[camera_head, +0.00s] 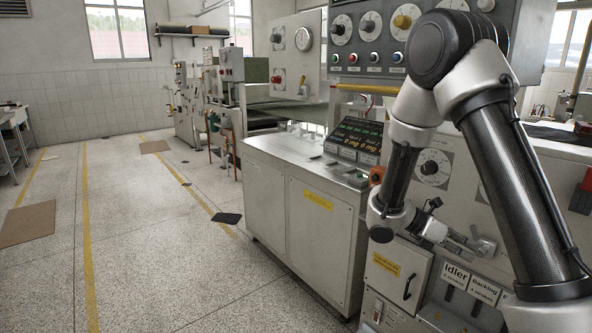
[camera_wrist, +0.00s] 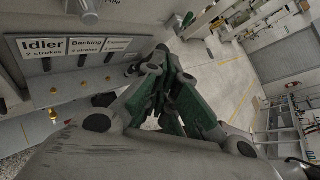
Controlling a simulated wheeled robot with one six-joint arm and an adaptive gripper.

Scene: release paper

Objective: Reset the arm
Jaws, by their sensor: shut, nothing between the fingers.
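My gripper (camera_head: 472,246) is low in front of the grey machine on the right of the head view, beside the metal lever fitting (camera_head: 484,245). I cannot tell whether it touches the fitting. In the wrist view my gripper (camera_wrist: 163,58) has its dark green fingers together, with nothing held between them. My arm is bent, with the elbow high at the upper right and the forearm hanging down. It hides part of the machine front.
Labels reading Idler (camera_head: 455,275) and Backing (camera_head: 484,290) sit over dark slots, close under my gripper. A cabinet door with a black handle (camera_head: 409,287) is to the left. A white counter cabinet (camera_head: 290,195) stands further left. The floor (camera_head: 150,240) beyond is mostly clear.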

